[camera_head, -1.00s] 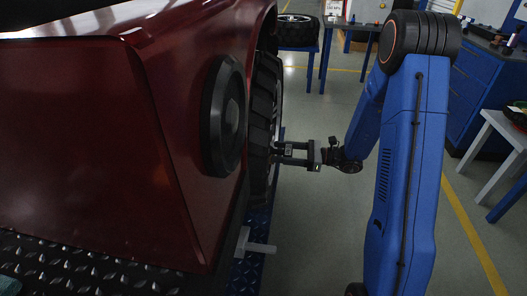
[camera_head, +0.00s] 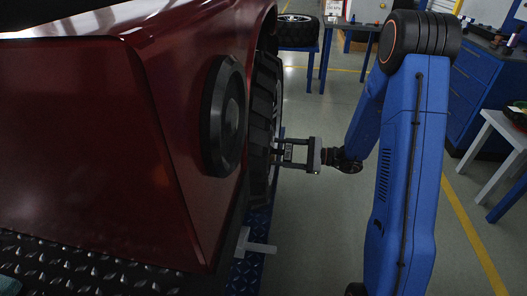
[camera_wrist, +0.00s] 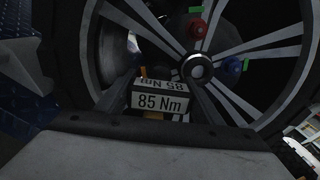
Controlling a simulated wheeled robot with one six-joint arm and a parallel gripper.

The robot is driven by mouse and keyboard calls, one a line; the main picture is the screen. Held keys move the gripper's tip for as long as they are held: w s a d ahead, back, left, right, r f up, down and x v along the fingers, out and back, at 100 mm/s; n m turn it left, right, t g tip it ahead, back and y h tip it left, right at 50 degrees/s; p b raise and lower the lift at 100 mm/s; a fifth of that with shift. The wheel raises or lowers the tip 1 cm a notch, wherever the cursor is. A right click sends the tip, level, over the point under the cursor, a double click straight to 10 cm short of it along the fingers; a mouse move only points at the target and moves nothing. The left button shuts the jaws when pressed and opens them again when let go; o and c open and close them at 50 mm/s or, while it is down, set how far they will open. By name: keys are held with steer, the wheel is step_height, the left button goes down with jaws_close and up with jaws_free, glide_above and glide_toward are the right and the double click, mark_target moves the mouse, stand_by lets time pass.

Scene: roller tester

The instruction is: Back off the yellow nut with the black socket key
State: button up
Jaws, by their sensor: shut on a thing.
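My gripper (camera_head: 287,152) is beside the wheel, shut on the black socket key (camera_wrist: 160,102), whose white labels read "85 Nm". The key also shows between the fingers in the head view (camera_head: 288,154). It points at the wheel (camera_wrist: 258,20). A small yellow patch (camera_wrist: 143,72) shows just beyond the key, probably the yellow nut. The key hides most of it, and I cannot tell how far the socket sits over it. A red nut (camera_wrist: 197,29) and a blue nut (camera_wrist: 232,66) with green marks beside them are visible around the grey hub (camera_wrist: 198,68).
The dark red car body (camera_head: 80,150) fills the left of the head view. A pale bar (camera_head: 260,249) sticks out low beside the wheel, above the blue tread plate. A white-topped table (camera_head: 508,125) and blue cabinets (camera_head: 470,110) stand right. Floor between is clear.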

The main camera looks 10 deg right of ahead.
steer(key=shift+n, duration=0.4)
steer(key=n, duration=0.3)
steer(key=shift+n, duration=1)
steer(key=shift+n, duration=2.5)
